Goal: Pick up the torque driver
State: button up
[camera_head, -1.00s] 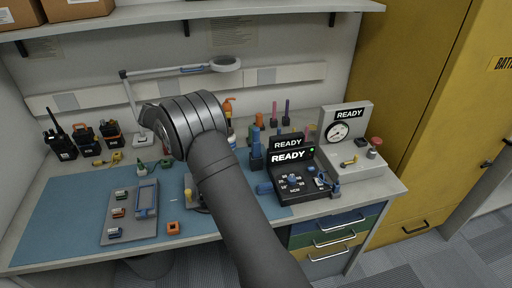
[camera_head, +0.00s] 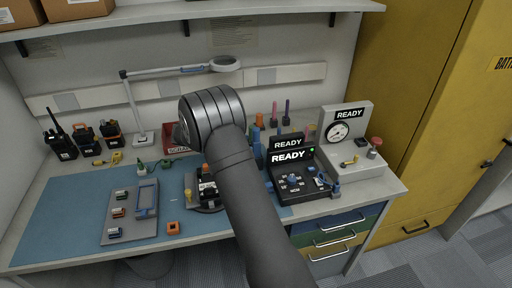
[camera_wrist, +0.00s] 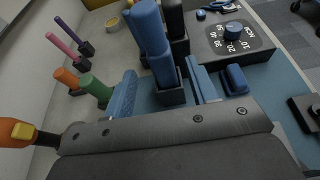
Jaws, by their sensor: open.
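The torque driver (camera_wrist: 150,38) appears to be the upright tool with the thick blue handle standing in a black holder (camera_wrist: 169,92) in the wrist view. In the head view its blue handle (camera_head: 257,152) shows just right of my arm. My gripper (camera_wrist: 161,70) is open, with one blue finger on each side of the holder and the lower handle in the wrist view. Gaps show beside the fingers, so it is not gripping; contact cannot be told. In the head view my gripper is hidden behind my arm.
A black tester (camera_head: 291,182) with a dial and READY display stands close on the right. Orange and green posts (camera_wrist: 95,87) and pink and purple tools (camera_wrist: 62,43) stand left in the wrist view. The blue mat's (camera_head: 60,215) left part is clear.

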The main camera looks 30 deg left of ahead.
aim_at(256, 145)
jog(key=x, duration=0.5)
jog(key=shift+d, duration=0.1)
grip_shut()
